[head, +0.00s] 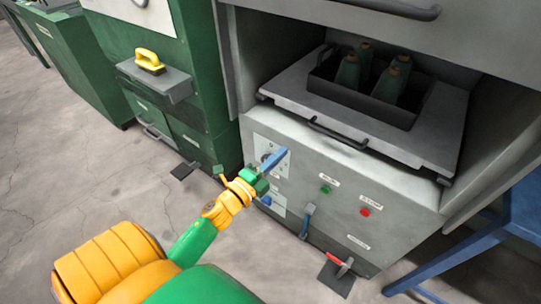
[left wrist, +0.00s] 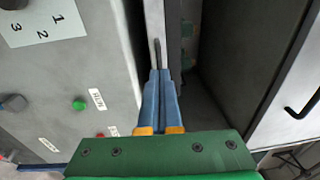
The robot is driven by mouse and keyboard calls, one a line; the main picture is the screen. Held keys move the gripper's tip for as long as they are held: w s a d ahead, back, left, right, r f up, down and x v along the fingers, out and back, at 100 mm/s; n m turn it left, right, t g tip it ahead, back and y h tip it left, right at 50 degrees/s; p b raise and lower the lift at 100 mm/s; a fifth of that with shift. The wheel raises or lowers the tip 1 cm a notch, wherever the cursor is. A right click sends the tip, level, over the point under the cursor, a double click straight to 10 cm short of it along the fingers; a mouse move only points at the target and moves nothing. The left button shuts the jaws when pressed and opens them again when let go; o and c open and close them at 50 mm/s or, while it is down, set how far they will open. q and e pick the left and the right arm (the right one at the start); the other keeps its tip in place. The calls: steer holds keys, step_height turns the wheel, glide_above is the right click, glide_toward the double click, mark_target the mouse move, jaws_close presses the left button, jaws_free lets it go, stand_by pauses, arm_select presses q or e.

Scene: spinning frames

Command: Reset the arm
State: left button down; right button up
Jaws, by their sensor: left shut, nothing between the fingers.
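My left arm reaches in from the bottom left of the head view, in yellow and green. Its left gripper (head: 277,160) is shut and empty, with its blue fingers in front of the upper left of the grey machine's control panel (head: 330,225). The fingers partly hide the white dial plate (head: 262,146) there; I cannot tell whether they touch it. In the left wrist view the blue fingers (left wrist: 158,78) lie together, pointing ahead. My right gripper is not in view.
The panel has a green button (head: 325,189), a red button (head: 365,211) and a blue-handled lever (head: 307,222). Above it, a shelf (head: 290,88) holds a dark tray (head: 409,120) of several green bobbins. Green cabinets stand left; a blue frame (head: 524,215) stands right.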

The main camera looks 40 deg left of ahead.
arm_select(q)
steer(key=s+d+f+n+g+y+p, duration=0.1)
steer(key=s+f+n+g+p, duration=0.35)
steer(key=s+f, duration=0.4)
steer(key=s+d+f+n+g+y+p, duration=0.1)
steer(key=s+f+n+g+p, duration=0.35)
steer(key=f, duration=0.75)
steer(key=s+d+f+n+g, duration=0.1)
steer(key=s+f+n+g, duration=0.1)
steer(key=s, duration=0.5)
steer(key=s+d+f+n+g+p, duration=0.1)
steer(key=s+d+f+n+g, duration=0.1)
steer(key=s, duration=0.6)
steer(key=s+d+f+n+g, duration=0.2)
steer(key=s+f+n+g, duration=0.1)
steer(key=s, duration=0.4)
steer(key=shift+s+f+g+h+p, duration=0.15)
steer(key=shift+f+g+h+p, duration=0.25)
steer(key=shift+g, duration=0.5)
